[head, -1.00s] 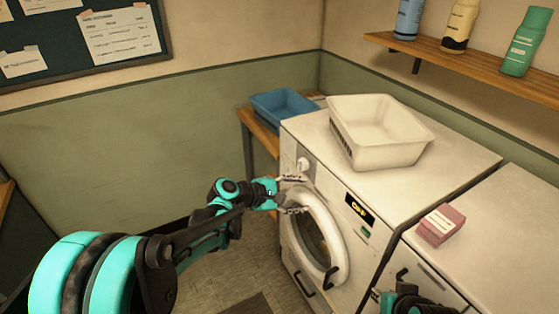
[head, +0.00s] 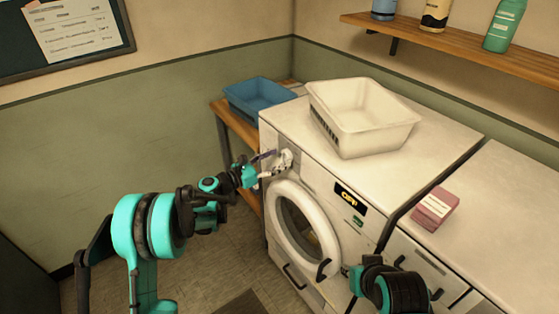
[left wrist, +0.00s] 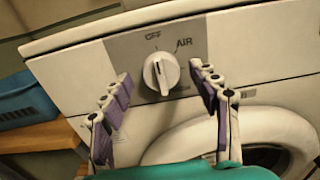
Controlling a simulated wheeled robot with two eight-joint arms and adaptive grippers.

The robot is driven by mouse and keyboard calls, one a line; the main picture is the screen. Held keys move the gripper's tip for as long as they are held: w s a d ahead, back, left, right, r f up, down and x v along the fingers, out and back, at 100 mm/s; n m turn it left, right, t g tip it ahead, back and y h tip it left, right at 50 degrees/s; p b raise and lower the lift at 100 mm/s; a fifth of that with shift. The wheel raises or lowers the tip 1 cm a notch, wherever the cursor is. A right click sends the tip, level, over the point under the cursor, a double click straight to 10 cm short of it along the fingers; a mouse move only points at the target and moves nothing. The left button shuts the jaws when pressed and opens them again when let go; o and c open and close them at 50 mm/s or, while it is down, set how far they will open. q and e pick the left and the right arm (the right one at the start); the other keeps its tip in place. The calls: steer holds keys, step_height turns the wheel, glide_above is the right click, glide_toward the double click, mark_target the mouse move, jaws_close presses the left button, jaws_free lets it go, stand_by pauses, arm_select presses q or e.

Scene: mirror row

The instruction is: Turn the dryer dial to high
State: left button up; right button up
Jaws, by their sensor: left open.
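The dryer (head: 335,232) is a white front-loader with a round door. Its dial (left wrist: 161,73) is a white knob on a grey panel, with OFF printed above it and AIR at upper right. Other marks are partly hidden. The ridge on the dial runs nearly upright, toward OFF. The display (head: 349,196) in the head view reads OFF. My left gripper (left wrist: 164,90) is open, its purple-padded fingers on either side of the dial with gaps to it. In the head view the left gripper (head: 275,166) is at the dial panel.
A white basket (head: 362,118) stands on the dryer, and a pink box (head: 435,208) on the neighbouring machine. A blue bin (head: 260,97) sits on a wooden table at the left. Part of my right arm (head: 385,285) shows at the lower right.

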arm_select(q)
steer(key=shift+w+d, duration=0.4)
steer(key=shift+d, duration=0.15)
steer(key=c, duration=1.1)
